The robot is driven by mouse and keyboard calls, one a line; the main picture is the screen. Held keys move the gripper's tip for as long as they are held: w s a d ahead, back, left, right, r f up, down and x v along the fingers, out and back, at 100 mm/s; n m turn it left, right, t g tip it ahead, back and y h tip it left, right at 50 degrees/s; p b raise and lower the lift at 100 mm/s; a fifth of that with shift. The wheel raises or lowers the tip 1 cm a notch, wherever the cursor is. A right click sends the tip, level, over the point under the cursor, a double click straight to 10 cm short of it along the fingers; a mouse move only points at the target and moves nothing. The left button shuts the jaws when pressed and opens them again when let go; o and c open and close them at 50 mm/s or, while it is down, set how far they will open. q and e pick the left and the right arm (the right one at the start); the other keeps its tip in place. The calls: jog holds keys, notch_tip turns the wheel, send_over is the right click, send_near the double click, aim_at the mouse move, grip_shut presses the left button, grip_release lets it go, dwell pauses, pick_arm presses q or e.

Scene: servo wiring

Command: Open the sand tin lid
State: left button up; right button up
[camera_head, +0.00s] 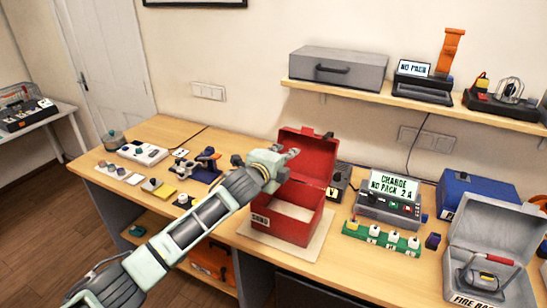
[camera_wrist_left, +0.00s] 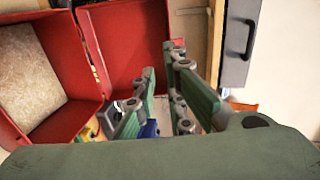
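The sand tin (camera_head: 280,229) is a red box with a dark label on its front, standing on the workbench. Its lid (camera_head: 312,150) stands open, raised upright at the back, and a pale surface (camera_head: 292,208) shows inside. My left gripper (camera_head: 290,160) is in front of the raised lid, near its left side. In the left wrist view, the two green fingers (camera_wrist_left: 165,75) are apart with nothing seen between them. The lid (camera_wrist_left: 125,40) fills the area beyond them, and the tin's wall (camera_wrist_left: 62,125) is at left. Contact with the lid is unclear. My right gripper is not in view.
Right of the tin are a charger with a lit display (camera_head: 388,188), a green strip of white-topped pieces (camera_head: 380,238) and an open grey case (camera_head: 490,240). Small parts and a blue device (camera_head: 203,166) lie left. A shelf (camera_head: 420,104) runs above.

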pick_arm(q)
jog(key=shift+o, duration=1.2)
jog(key=shift+w+d, duration=0.35)
jog(key=shift+d, duration=0.55)
jog(key=v, duration=1.2)
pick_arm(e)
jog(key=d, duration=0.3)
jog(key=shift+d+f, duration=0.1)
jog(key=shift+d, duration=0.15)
